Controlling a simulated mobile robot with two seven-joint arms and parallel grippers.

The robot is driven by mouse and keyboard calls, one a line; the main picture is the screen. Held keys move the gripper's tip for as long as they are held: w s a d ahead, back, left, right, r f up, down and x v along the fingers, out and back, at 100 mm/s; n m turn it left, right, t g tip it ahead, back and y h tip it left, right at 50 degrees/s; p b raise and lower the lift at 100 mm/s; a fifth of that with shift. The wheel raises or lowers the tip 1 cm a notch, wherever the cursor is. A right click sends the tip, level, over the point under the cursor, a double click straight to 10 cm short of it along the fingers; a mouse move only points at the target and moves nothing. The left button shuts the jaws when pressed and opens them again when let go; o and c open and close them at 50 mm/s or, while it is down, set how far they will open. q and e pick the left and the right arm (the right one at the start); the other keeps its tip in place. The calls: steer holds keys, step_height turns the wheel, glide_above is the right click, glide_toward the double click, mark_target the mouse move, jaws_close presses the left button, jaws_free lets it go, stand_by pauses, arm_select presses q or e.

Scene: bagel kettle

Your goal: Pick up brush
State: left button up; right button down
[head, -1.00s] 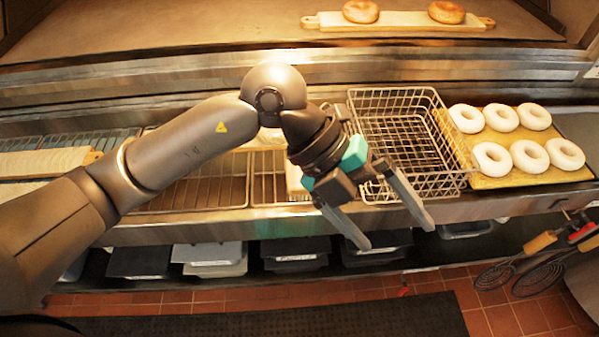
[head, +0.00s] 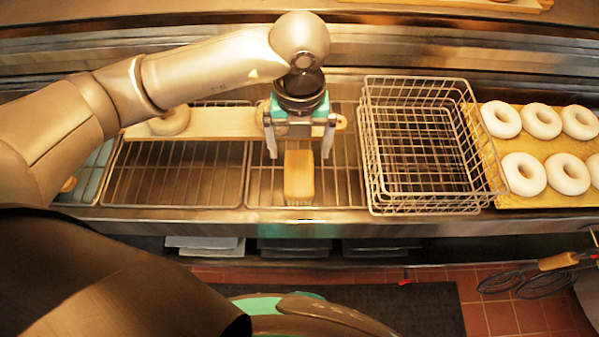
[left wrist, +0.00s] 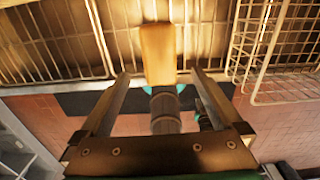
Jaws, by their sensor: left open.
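The brush, a pale wooden block-like piece (head: 299,175), lies on the wire rack near the front edge of the counter. In the left wrist view the brush (left wrist: 158,55) shows as a tan block ahead of the fingertips. My left gripper (head: 300,148) points down over the rack with its fingers apart, one on each side of the brush's far end in the head view. I cannot tell whether the fingers touch it. In the left wrist view the open left gripper (left wrist: 160,75) has nothing clasped. My right gripper is not in view.
Stacked wire baskets (head: 415,145) stand right of the brush. Beyond them a tray (head: 485,150) holds several white rings. The rack at left (head: 175,180) is bare.

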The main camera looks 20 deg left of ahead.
mark_target(299, 170)
arm_select(q)
step_height(299, 170, down, 3)
steer(key=shift+f, duration=0.55)
step_height(299, 170, down, 5)
steer(key=shift+f, duration=0.1)
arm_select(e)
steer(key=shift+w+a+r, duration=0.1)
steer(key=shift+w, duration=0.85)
arm_select(q)
steer(key=shift+c, duration=0.2)
steer(key=shift+c, duration=1.4)
steer(key=c, duration=1)
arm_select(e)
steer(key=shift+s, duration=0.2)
arm_select(q)
steer(key=shift+r, duration=0.2)
steer(key=shift+c, duration=0.2)
step_height(299, 170, up, 20)
steer(key=p, duration=0.1)
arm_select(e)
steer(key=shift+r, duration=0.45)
